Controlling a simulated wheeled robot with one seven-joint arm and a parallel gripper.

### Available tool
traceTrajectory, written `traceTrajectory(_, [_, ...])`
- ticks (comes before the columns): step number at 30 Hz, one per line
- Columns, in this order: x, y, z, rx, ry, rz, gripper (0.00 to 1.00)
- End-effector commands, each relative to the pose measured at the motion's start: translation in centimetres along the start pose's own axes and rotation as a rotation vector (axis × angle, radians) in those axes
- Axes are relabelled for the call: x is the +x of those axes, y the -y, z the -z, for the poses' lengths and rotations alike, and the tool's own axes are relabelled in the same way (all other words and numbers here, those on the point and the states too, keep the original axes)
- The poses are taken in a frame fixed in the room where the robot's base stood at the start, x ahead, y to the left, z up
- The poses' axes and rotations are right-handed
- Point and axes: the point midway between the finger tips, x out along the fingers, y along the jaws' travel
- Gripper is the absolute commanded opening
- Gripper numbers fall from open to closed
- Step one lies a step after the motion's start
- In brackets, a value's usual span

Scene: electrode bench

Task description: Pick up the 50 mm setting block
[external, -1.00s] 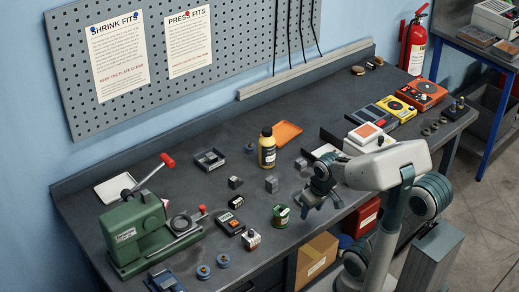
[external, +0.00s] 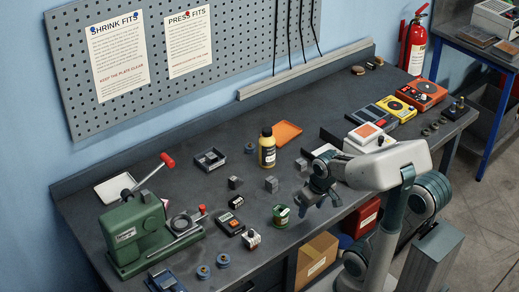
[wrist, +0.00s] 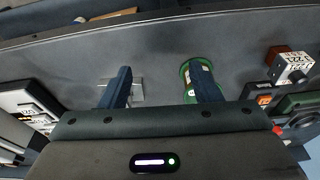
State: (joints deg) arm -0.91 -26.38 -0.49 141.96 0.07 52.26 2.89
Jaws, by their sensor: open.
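My gripper (external: 318,204) is open and empty, above the front part of the bench, to the right of the green tin (external: 281,216). In the wrist view my gripper (wrist: 164,75) has its two fingers well apart. A pale grey metal piece (wrist: 138,92) lies beside and partly behind the left finger. The green tin (wrist: 185,78) is partly behind the right finger. Small grey blocks stand on the bench in the external view: one at the left (external: 235,183), one in the middle (external: 271,184) and one further back (external: 301,164). No size marking is readable, so I cannot tell which is the 50 mm block.
A yellow bottle (external: 267,148) stands behind the blocks. A green press (external: 135,232) is at the left, and a white scale (external: 366,138) is right of my gripper. A marked cube (external: 251,239) and a dark meter (external: 229,222) lie left of the tin.

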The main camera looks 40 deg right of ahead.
Motion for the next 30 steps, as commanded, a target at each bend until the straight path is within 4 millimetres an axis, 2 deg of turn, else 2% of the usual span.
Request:
traceTrajectory(5, [-1.7,-0.1,4.5,0.238,0.038,0.001,0.57])
traceTrajectory(9, [-3.1,-0.3,9.8,0.538,0.083,-0.016,0.57])
traceTrajectory(15, [-4.0,-0.8,16.7,0.964,0.138,-0.071,0.57])
traceTrajectory(18, [-4.1,-1.1,19.6,1.146,0.153,-0.105,0.57])
traceTrajectory(21, [-4.0,-1.3,21.6,1.284,0.161,-0.135,0.57])
traceTrajectory(24, [-4.0,-1.4,22.8,1.371,0.163,-0.154,0.57])
traceTrajectory(28, [-3.3,-1.4,23.1,1.417,0.166,-0.166,0.57])
traceTrajectory(30, [-2.4,-1.4,23.0,1.420,0.166,-0.167,0.57])
